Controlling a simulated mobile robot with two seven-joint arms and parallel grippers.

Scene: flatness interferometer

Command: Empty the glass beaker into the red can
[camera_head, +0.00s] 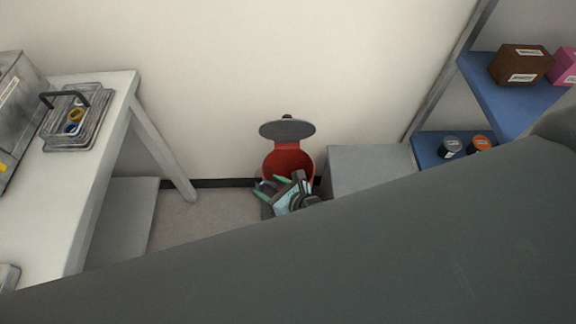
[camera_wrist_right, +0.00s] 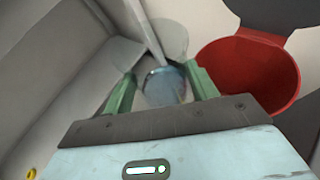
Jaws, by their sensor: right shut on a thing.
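The red can (camera_head: 287,160) stands on the floor against the wall with its grey lid (camera_head: 287,130) raised. It also shows in the right wrist view (camera_wrist_right: 248,72), right of the fingers, with its mouth open. My right gripper (camera_head: 271,186) is in front of the can in the head view and overlaps its lower part. Its green fingers (camera_wrist_right: 160,88) are shut on the glass beaker (camera_wrist_right: 163,84), which looks clear and bluish. The beaker's contents and exact tilt cannot be made out. My left gripper is not in view.
A white table (camera_head: 107,104) on the left bears a grey tray (camera_head: 72,138) with small coloured items. Right of the can stands a grey box (camera_head: 368,162). A blue shelf (camera_head: 480,80) at the right holds boxes and jars. My large grey arm link covers the lower head view.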

